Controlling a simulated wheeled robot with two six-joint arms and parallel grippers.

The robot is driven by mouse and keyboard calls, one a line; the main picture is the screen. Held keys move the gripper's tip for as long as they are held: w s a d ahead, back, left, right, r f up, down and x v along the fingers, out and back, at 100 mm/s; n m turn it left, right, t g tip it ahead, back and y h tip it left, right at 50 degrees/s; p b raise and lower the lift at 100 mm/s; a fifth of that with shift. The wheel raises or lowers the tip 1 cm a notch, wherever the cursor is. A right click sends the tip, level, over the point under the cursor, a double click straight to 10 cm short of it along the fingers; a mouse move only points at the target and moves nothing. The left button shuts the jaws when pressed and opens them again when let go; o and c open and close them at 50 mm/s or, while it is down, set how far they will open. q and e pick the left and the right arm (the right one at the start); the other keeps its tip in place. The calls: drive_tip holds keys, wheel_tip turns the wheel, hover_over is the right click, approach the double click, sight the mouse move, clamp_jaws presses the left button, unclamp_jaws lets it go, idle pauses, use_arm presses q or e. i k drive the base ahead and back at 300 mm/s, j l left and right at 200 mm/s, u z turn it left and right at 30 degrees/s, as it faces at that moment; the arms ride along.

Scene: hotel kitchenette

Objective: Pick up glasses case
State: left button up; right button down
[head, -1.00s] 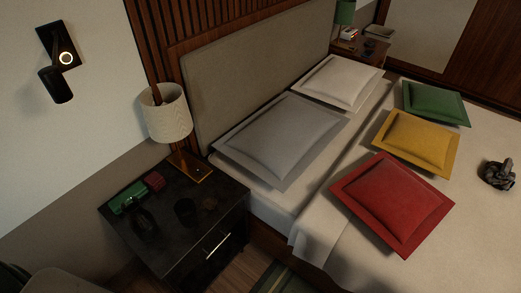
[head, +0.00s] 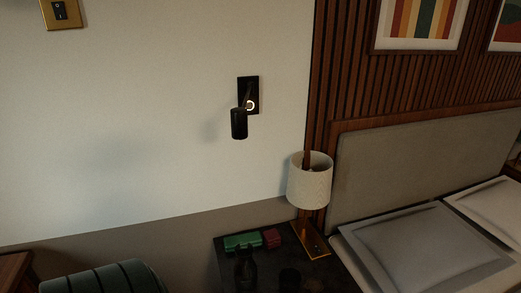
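A long green case-like object (head: 243,241) lies at the back of the dark nightstand (head: 318,272), near the wall. A smaller red box-like object (head: 271,238) lies just to its right. I cannot tell for sure which of them is the glasses case; the long green one looks most like it. Neither of my grippers shows in the head view.
A lamp with a white shade (head: 309,180) stands on the nightstand, right of the red object. A dark bottle-like thing (head: 245,268) and a dark cup (head: 289,279) stand in front. A green chair (head: 108,280) is left; the bed with grey pillow (head: 430,250) is right.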

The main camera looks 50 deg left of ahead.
sight(255, 239)
drive_tip(key=u, duration=1.75)
